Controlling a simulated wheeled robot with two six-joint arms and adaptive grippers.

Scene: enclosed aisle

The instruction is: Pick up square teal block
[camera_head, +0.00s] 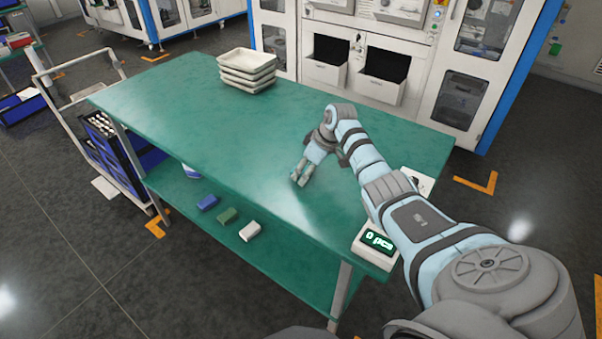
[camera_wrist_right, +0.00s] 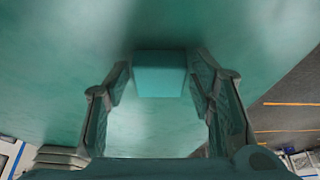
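The square teal block (camera_wrist_right: 160,75) shows in the right wrist view, upper middle, on the green tabletop. It lies between the two fingers of my right gripper (camera_head: 300,179), near their tips. The fingers are spread, with a small gap on each side of the block. In the head view my right gripper points down close over the table (camera_head: 190,110), and I cannot make out the block there. My left gripper is not in view.
Stacked trays (camera_head: 247,70) stand at the table's far end. A counter box (camera_head: 376,244) sits at the near right edge. Blue (camera_head: 208,203), green (camera_head: 227,215) and white (camera_head: 250,231) blocks lie on the lower shelf. A cart (camera_head: 84,113) stands left. The tabletop's middle is clear.

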